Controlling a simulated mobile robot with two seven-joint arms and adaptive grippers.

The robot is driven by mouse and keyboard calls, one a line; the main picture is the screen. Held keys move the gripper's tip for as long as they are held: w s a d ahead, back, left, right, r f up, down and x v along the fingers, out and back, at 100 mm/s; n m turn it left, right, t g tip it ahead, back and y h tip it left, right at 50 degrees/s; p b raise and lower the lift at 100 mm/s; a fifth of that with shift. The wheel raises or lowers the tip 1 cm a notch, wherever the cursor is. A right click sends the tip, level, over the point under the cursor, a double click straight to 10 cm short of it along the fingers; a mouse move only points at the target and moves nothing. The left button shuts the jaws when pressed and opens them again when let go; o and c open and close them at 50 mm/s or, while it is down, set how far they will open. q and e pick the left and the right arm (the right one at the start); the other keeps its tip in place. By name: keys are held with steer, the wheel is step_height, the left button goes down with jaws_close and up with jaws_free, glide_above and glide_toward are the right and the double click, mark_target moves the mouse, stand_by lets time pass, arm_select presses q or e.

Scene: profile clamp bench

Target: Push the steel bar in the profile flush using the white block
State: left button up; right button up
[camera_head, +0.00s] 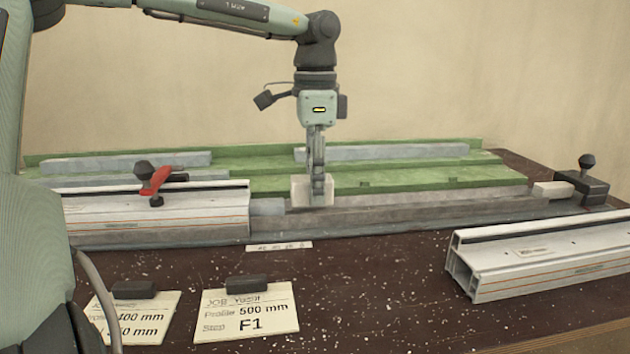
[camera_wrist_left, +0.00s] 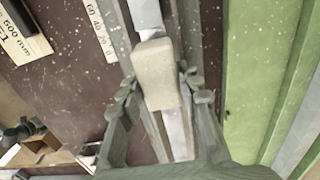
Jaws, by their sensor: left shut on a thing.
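The profile (camera_head: 150,221) is a long pale aluminium piece lying at the left of the bench. The steel bar (camera_head: 267,206) sticks out of its right end as a short grey stub; it also shows at the top of the left wrist view (camera_wrist_left: 146,14). My left gripper (camera_head: 318,190) points down over the rail and is shut on the white block (camera_head: 299,190). In the left wrist view the block (camera_wrist_left: 157,72) sits between the fingers, in line with the bar and close to its end. I cannot tell whether they touch. My right gripper is out of view.
A red-handled clamp (camera_head: 154,182) stands on the profile. A dark end stop (camera_head: 583,186) is at the rail's right end. Another profile (camera_head: 545,256) lies front right. Job cards (camera_head: 248,312) and a scale strip (camera_head: 279,246) lie in front. Green rails (camera_head: 420,180) run behind.

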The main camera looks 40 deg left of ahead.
mark_target(273, 202)
arm_select(q)
steer(key=shift+f, duration=0.2)
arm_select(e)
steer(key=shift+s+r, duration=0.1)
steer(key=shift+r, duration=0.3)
arm_select(q)
steer(key=shift+a, duration=0.1)
steer(key=shift+s+a+b, duration=0.55)
steer(key=shift+s+a, duration=0.5)
steer(key=shift+s, duration=0.3)
steer(key=shift+s+a+b, duration=0.5)
steer(key=shift+s+a, duration=0.55)
steer(key=shift+s, duration=0.3)
steer(key=shift+w+d, duration=0.7)
steer(key=shift+w, duration=0.15)
step_height(273, 202, up, 10)
steer(key=p, duration=0.7)
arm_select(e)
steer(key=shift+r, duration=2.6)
